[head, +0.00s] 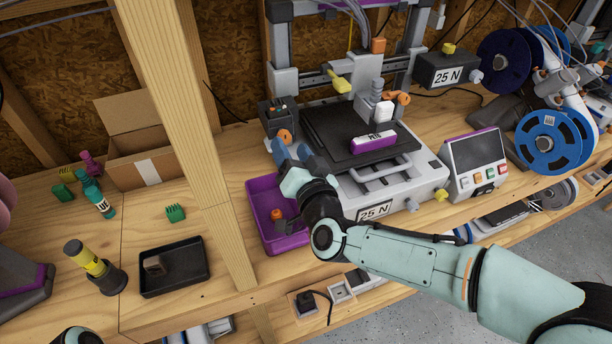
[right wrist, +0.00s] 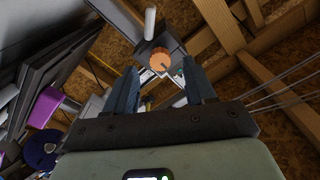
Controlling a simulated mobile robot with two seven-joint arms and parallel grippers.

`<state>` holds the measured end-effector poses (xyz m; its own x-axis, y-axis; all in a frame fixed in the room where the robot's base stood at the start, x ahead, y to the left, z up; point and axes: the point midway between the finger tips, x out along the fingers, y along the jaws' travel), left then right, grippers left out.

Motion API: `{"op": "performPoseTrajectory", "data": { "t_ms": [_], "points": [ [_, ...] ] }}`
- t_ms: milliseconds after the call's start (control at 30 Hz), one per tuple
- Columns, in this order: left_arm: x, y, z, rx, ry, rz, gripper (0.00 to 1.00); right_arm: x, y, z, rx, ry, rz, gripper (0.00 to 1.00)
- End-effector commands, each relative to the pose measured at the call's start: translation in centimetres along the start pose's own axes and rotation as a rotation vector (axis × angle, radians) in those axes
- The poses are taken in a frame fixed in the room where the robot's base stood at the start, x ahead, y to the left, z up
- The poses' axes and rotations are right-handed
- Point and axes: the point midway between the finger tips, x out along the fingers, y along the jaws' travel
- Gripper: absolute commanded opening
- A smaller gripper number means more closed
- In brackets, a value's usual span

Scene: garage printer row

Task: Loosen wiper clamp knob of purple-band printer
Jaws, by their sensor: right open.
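The purple-band printer (head: 395,185) stands at the back middle of the bench, with a black bed and a purple bar marked RS (head: 374,139) on it. In the right wrist view the ridged orange knob (right wrist: 161,60) shows between the two blue fingertips, with gaps on both sides. I cannot tell whether the tips reach past its face. My left gripper is not in view.
A purple bin (head: 254,226) with an orange piece inside stands under my right forearm. A wooden post (head: 180,110) rises to the left. A control panel (head: 474,160) and blue spools (head: 548,142) stand right.

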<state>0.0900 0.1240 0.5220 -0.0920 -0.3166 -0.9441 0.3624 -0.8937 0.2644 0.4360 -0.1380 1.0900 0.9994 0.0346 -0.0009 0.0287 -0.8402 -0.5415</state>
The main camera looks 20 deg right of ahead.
Motion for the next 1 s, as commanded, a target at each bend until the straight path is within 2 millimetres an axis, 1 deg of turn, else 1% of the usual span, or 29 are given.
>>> {"op": "performPoseTrajectory", "data": {
  "t_ms": [33,200,300,400,500,600,1000],
  "points": [
    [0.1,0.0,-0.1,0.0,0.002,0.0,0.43,-1.3,0.0,-0.1,0.0,0.002,-0.001,0.55],
    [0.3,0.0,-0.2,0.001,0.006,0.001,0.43,-5.3,0.0,-0.1,0.0,0.003,-0.002,0.55],
    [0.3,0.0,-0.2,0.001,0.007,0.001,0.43,-7.3,-0.1,-0.1,0.0,0.002,-0.002,0.55],
    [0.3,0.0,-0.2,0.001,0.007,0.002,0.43,-8.9,-0.1,-0.1,0.0,0.002,-0.002,0.55],
    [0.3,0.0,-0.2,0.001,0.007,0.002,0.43,-10.0,-0.1,0.0,0.0,0.0,-0.001,0.55],
    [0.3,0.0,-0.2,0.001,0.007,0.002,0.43,-10.5,-0.1,0.0,0.0,0.0,-0.001,0.55],
    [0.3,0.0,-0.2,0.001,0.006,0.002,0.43,-10.7,0.0,0.1,0.0,-0.001,0.0,0.55]
  ]
}}
